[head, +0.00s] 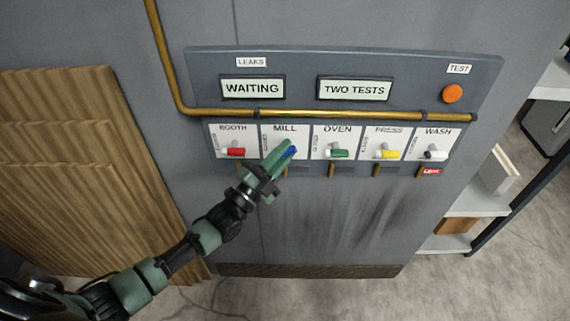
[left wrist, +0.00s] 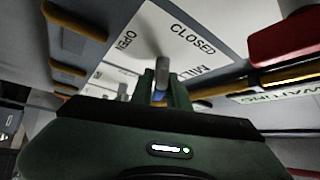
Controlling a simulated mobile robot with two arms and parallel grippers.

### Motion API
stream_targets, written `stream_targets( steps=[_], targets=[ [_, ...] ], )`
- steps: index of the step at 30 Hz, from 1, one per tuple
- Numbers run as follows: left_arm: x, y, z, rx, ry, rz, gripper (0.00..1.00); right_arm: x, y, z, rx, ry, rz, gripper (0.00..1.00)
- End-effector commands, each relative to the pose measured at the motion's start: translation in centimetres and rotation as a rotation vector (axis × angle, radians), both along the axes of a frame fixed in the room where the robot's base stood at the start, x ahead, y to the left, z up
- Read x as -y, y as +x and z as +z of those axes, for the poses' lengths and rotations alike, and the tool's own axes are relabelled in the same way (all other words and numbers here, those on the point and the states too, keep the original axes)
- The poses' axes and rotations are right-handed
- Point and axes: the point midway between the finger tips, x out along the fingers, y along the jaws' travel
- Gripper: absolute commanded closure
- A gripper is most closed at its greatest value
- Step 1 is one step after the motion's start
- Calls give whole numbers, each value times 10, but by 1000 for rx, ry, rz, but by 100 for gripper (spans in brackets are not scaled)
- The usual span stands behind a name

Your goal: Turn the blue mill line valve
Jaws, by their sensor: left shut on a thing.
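The blue mill line valve (head: 292,151) is on the white MILL card, second from the left in the row of valves. My left gripper (head: 280,153) reaches it from the lower left, and its green fingers are shut on the blue handle. In the left wrist view, a bit of blue (left wrist: 158,96) shows between the fingers (left wrist: 161,88). A grey stem (left wrist: 162,64) stands out beyond them, near the CLOSED and OPEN words on the card (left wrist: 190,40). The fingers hide most of the handle, so I cannot tell its exact angle. My right gripper is not in view.
A red valve (head: 235,152) is left of it; green (head: 338,153), yellow (head: 386,154) and white (head: 434,155) valves are to the right. A brass pipe (head: 340,114) runs above. Displays read WAITING (head: 252,88) and TWO TESTS (head: 354,89). An orange TEST button (head: 453,93) is upper right.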

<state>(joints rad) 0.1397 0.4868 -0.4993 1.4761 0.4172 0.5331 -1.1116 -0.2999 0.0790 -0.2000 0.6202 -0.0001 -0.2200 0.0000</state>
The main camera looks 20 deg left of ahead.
Motion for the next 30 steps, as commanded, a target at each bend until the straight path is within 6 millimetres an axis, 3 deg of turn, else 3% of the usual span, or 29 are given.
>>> stream_targets(
  steps=[1, 15, 30],
  targets=[
    [1, 0, -11, 10, -46, 1, 100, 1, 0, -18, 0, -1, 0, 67],
    [1, 0, -9, 133, -477, 2, 100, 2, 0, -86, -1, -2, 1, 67],
    [1, 0, -5, 233, -826, 0, 100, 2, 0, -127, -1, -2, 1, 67]
  ],
)
